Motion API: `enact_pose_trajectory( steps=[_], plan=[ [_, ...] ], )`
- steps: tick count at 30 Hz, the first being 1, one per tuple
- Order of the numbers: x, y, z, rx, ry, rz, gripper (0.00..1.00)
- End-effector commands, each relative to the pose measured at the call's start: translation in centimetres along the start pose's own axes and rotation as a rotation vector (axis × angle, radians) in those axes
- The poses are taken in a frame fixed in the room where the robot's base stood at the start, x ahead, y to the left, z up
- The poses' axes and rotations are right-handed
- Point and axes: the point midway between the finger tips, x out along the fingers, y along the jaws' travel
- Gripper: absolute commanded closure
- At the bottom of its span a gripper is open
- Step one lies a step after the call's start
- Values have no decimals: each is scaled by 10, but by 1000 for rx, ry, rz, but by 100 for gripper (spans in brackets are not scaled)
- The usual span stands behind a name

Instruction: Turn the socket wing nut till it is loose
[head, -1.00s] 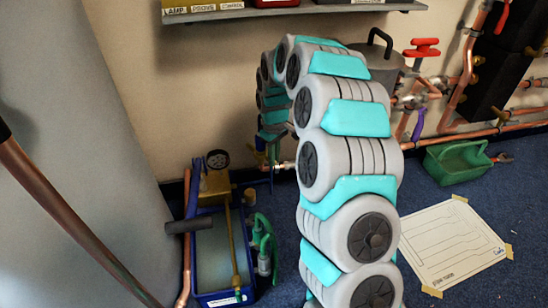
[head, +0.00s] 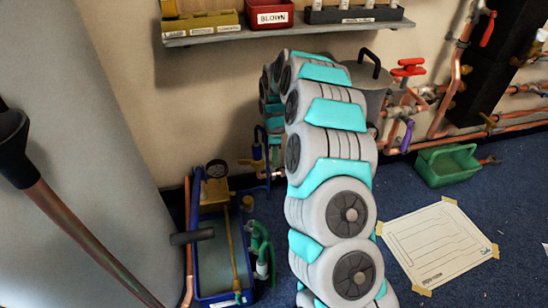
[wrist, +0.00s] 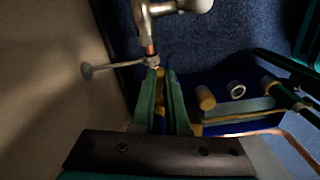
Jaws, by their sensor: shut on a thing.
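In the wrist view my gripper (wrist: 163,84) has its two green fingers closed around a narrow yellow and blue piece (wrist: 160,112), which looks like the wing nut. Just beyond the fingertips is a pale metal collar (wrist: 152,61) on a short copper pipe, with a silver fitting (wrist: 158,14) above it. The fingers hide most of the held piece, so I cannot tell its angle or how tight it is. In the head view my arm hides most of the gripper; a small blue and brass part (head: 258,140) shows low by the wall.
A shelf (head: 235,34) hangs above. Copper pipework with a red valve handle (head: 408,67), a green tray (head: 446,165) and a taped paper sheet (head: 440,245) are at right.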

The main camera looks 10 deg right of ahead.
Motion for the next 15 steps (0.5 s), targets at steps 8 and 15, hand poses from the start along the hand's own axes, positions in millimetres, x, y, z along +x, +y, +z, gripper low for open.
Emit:
enact_pose_trajectory(
  steps=[8, 15],
  plan=[
    [-2, 16, -2, -259, 0, 0, 100],
    [0, 27, -6, -470, -1, -1, 100]
  ],
)
